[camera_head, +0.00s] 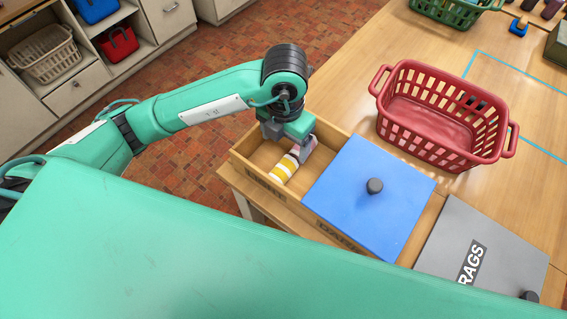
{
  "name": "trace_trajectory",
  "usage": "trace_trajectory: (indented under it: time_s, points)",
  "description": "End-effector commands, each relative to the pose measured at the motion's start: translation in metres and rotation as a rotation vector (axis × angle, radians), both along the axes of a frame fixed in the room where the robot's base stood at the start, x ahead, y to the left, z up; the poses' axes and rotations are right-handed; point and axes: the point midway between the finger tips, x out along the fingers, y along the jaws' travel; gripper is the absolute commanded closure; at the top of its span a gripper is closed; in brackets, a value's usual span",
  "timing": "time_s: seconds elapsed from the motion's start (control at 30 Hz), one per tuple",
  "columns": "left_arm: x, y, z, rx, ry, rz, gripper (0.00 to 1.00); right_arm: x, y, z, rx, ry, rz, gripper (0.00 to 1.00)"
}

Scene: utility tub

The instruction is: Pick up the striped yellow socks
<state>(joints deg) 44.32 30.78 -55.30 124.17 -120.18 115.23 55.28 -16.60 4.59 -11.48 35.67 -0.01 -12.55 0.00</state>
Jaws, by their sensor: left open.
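The yellow-and-white striped socks (282,171) lie in the open left compartment of a wooden box (240,160) on the table. My left gripper (301,150) is open and points down into this compartment, right at the far end of the socks. One finger shows beside that end, and the gripper partly hides it. I cannot tell whether the fingers touch the socks. A pinkish patch shows by the fingers, too small to make out. My right gripper is not in view.
A blue lid (362,195) with a dark knob covers the neighbouring compartment. A grey lid (476,262) marked RAGS lies at the lower right. A red basket (398,140) stands behind, and a green basket (440,14) at the back. Table between the baskets is clear.

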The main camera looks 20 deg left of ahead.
Motion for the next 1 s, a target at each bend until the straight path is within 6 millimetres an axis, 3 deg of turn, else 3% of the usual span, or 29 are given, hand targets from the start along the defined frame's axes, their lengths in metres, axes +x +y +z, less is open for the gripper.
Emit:
trace_trajectory:
  time_s: [0.1,0.2,0.4,0.57,1.0]
  points:
    - [-0.001,-0.001,-0.018,-0.002,0.005,0.001,0.20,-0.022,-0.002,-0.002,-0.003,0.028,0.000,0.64]
    - [-0.001,-0.001,-0.032,-0.002,0.005,0.001,0.20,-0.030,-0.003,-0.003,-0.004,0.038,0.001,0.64]
    - [-0.001,0.001,-0.057,0.001,0.005,0.001,0.20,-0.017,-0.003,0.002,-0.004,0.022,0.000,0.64]
    - [-0.001,0.001,-0.066,-0.001,0.001,0.001,0.20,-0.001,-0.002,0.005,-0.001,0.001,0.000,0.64]
    - [-0.001,0.008,-0.115,0.000,0.002,0.000,0.20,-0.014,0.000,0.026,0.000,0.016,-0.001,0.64]
